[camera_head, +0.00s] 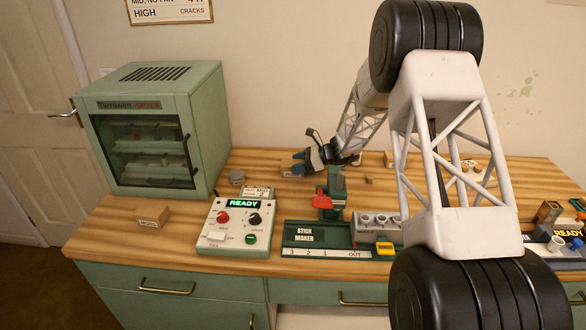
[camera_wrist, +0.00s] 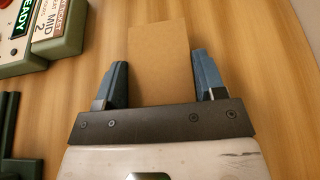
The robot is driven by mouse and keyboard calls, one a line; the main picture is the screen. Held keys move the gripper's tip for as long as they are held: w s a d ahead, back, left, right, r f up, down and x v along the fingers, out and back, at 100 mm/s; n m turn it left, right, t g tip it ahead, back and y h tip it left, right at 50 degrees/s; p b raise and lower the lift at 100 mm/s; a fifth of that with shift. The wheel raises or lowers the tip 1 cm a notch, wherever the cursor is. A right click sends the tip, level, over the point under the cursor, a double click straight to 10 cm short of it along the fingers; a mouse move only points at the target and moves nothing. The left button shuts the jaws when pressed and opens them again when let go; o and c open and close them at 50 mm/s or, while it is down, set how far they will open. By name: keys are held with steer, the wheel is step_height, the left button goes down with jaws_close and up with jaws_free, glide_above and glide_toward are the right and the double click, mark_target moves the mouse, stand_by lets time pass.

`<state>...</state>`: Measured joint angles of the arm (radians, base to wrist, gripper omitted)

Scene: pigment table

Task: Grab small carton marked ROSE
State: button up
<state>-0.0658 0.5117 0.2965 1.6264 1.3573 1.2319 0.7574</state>
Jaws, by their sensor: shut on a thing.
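My gripper (camera_head: 299,160) is over the back middle of the wooden table. In the wrist view its blue fingers (camera_wrist: 160,82) stand on either side of a plain brown carton (camera_wrist: 158,50), and they are shut on it. The carton (camera_head: 292,174) shows only as a small pale piece under the fingers in the head view, at or just above the tabletop. I cannot read any marking on it. Another small carton (camera_head: 152,217) lies at the table's left front, with a label too small to read.
A green oven cabinet (camera_head: 155,128) stands at the back left. A control box (camera_head: 235,228) reading READY is in front, beside a green stick maker (camera_head: 303,235) with a red part. More items crowd the right end.

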steer(key=shift+r, duration=5.05)
